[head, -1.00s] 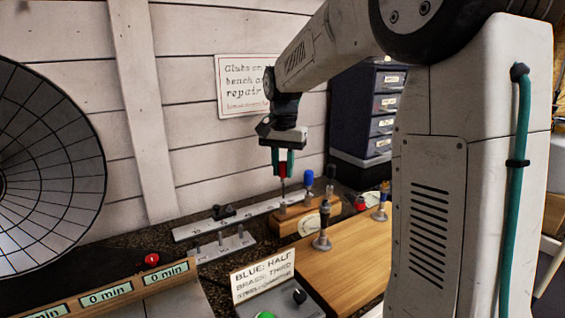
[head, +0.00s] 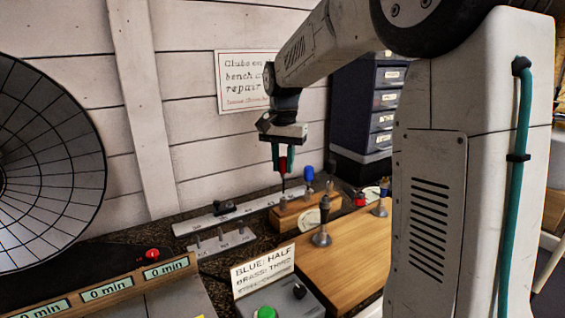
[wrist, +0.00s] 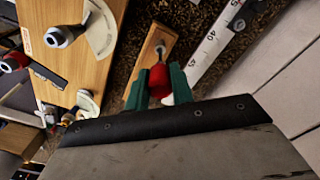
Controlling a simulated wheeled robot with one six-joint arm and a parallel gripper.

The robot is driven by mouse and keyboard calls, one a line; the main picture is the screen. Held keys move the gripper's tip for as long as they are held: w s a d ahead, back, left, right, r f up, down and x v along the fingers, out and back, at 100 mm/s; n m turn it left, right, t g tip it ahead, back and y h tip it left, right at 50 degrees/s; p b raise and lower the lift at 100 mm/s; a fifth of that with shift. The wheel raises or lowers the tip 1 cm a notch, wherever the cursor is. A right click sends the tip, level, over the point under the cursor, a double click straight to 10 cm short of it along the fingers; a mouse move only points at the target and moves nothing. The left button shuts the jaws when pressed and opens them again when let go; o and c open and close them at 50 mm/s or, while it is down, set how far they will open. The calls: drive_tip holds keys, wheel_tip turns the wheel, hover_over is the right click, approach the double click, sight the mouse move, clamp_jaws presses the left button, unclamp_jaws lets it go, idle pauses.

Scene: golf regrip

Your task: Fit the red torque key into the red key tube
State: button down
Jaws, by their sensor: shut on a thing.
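The red torque key (head: 283,163) is upright in my gripper (head: 283,166), its red handle between the two teal fingers and its thin dark shaft pointing down. Its lower end meets the left end of a wooden block (head: 297,217) with short metal tubes. I cannot tell whether the tip is inside the left tube (head: 283,203) or just above it. In the wrist view, the red handle (wrist: 158,80) sits between the fingers, and its shaft reaches a round metal piece (wrist: 160,47) on the block. My gripper hides part of the block there.
A blue-handled key (head: 308,174) stands in the block just right of the red one. A metal ruler (head: 200,222) lies behind the block. A wooden board (head: 345,255) with metal posts is in front. A sign (head: 263,272) and control box (head: 275,302) stand nearer.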

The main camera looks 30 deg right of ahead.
sight(283, 173)
drive_tip(key=shift+f, duration=2.25)
drive_tip(key=c, duration=1.1)
unclamp_jaws()
drive_tip(key=shift+r, duration=0.15)
wheel_tip(283, 173, up, 8)
drive_tip(key=shift+f, duration=0.2)
drive_tip(key=shift+f+n, duration=0.1)
drive_tip(key=shift+n, duration=0.3)
drive_tip(key=s+a+f+n, duration=0.2)
drive_tip(key=s+a+n, duration=0.1)
drive_tip(key=s, duration=0.7)
drive_tip(key=s+a+f+n+t, duration=0.1)
drive_tip(key=s+a+f+n, duration=0.1)
drive_tip(key=s, duration=0.8)
drive_tip(key=s+a+f+n, duration=0.2)
drive_tip(key=s+a+n, duration=0.2)
drive_tip(key=s, duration=0.6)
drive_tip(key=shift+s+a+f, duration=0.1)
drive_tip(key=shift+a, duration=0.55)
drive_tip(key=shift+s+a+f, duration=0.1)
drive_tip(key=shift+a, duration=0.55)
